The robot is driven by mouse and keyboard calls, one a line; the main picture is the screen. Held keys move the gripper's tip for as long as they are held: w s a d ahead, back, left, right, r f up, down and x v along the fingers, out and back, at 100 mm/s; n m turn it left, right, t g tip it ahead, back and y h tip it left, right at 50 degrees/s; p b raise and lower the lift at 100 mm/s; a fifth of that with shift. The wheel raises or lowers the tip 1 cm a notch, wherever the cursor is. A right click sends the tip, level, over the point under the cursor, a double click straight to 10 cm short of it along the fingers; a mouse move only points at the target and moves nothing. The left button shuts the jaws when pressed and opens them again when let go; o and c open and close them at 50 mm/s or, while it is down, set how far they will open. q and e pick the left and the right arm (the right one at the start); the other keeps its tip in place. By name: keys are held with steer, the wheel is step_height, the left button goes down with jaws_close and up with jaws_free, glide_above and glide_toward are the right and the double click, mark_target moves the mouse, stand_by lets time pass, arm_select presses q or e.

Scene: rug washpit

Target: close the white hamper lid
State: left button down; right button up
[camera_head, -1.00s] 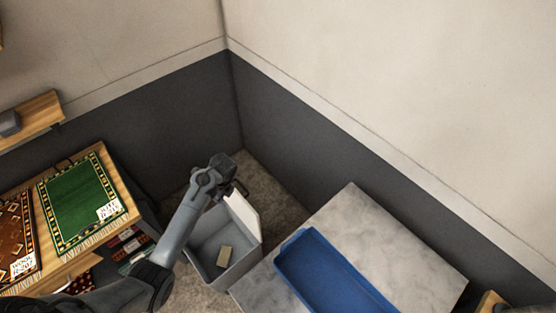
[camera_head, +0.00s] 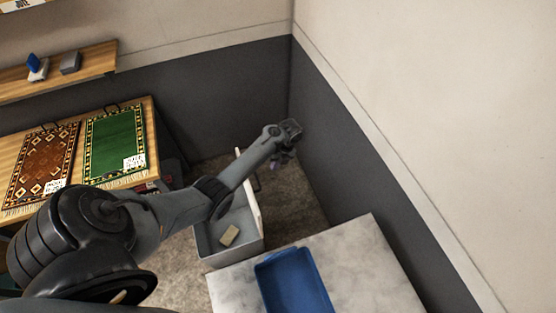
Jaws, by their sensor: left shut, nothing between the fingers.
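The hamper (camera_head: 230,254) is a pale grey open box on the floor, with a tan block (camera_head: 229,235) inside. Its white lid (camera_head: 254,208) stands up steeply along the right side of the box, seen nearly edge-on. A dark handle (camera_head: 257,183) shows on the lid's outer side. My left arm crosses above the hamper and hides part of its opening and of the lid. My left gripper (camera_head: 281,163) is shut and empty, past the lid on its outer side, near the dark wall. I cannot tell whether it touches the lid. My right gripper is out of view.
A marble-topped table (camera_head: 358,250) with a blue tray (camera_head: 293,282) stands close in front and right of the hamper. A wooden table with a green rug (camera_head: 113,145) and a brown rug (camera_head: 42,165) is at left. The wall corner is close behind.

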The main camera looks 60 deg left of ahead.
arm_select(q)
steer(key=s+a+f, duration=0.1)
steer(key=s+f, duration=0.4)
steer(key=shift+a+p, duration=0.15)
steer(key=shift+p, duration=0.25)
steer(key=shift+f, duration=0.1)
